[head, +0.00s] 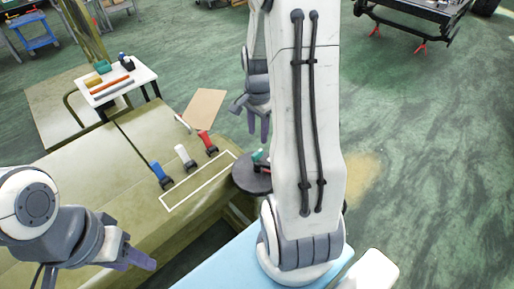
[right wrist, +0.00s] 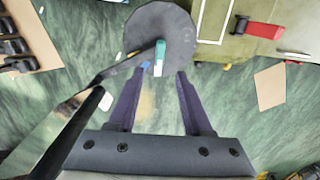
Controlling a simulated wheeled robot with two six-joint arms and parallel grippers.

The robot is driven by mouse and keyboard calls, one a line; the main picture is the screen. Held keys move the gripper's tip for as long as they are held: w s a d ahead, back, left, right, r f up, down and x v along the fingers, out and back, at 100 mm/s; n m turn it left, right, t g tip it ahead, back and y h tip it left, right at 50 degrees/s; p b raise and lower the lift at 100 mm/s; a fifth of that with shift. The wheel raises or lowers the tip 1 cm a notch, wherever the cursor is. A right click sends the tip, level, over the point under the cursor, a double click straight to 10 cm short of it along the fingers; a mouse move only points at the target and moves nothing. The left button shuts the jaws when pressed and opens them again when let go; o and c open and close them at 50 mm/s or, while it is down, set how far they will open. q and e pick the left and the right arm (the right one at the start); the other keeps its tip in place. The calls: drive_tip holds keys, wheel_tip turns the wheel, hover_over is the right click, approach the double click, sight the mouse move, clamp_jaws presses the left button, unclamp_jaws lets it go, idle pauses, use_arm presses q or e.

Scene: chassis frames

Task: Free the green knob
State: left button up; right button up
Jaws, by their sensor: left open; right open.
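A small green knob (head: 257,155) shows at the dark round disc (head: 246,182), partly hidden by my right arm in the head view. In the right wrist view the green knob (right wrist: 160,48) lies over the disc (right wrist: 178,22), with a pale tip at its lower end. My right gripper (head: 257,130) is open, and its fingertips in the right wrist view (right wrist: 160,75) frame the space just below the knob. They appear apart from it; the depth between them is unclear. My left gripper (head: 138,262) is open and empty over the bench's near edge, away from the knob.
Blue (head: 157,169), white (head: 182,153) and red (head: 205,140) handled tools lie on the olive bench (head: 85,180) near a white-outlined rectangle. A small white table (head: 120,82) stands behind. A dark rod (right wrist: 82,118) crosses the wrist view's left side. Right floor is mostly clear.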

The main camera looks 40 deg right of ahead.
sight(257, 152)
wheel_tip(257, 152, down, 9)
drive_tip(key=shift+a+p, duration=0.1)
drive_tip(key=shift+p, duration=0.2)
clamp_jaws()
